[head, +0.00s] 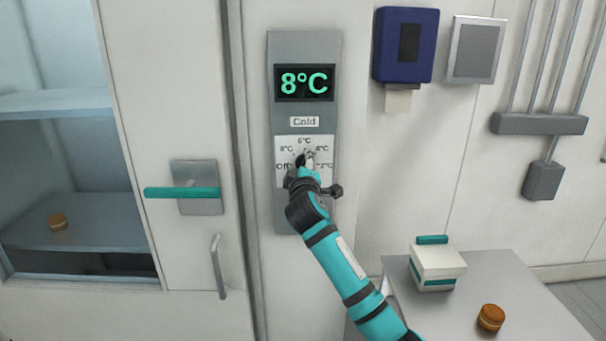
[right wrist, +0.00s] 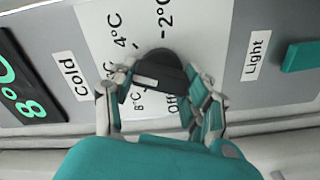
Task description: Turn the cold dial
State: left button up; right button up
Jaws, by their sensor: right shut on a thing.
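The cold dial (right wrist: 158,62) is a dark round knob with a grip bar on a white scale plate. Its scale reads Off, 8°C, 6°C, 4°C and -2°C. In the right wrist view a pale mark on the bar lies on the side of the 8°C label. My right gripper (right wrist: 152,84) is shut on the dial, a finger on each side of the bar. In the head view this gripper (head: 308,160) hides most of the dial. The display (head: 305,83) above it shows 8°C in green. My left gripper is out of view.
A door with a teal lever handle (head: 182,192) is left of the panel (head: 305,45). A teal switch (right wrist: 300,56) labelled Light sits on the panel. A white box (head: 437,267) and a round pastry (head: 491,317) stand on a grey table (head: 535,300) at lower right.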

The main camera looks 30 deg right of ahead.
jog(key=m+b, duration=0.1)
jog(key=m, duration=0.4)
jog(key=shift+f+b, duration=0.15)
jog(key=shift+b, duration=0.25)
dwell(0.3)
jog(key=o, duration=1.2)
jog(key=shift+s, duration=0.1)
jog(key=v, duration=1.2)
jog(key=shift+d, duration=0.1)
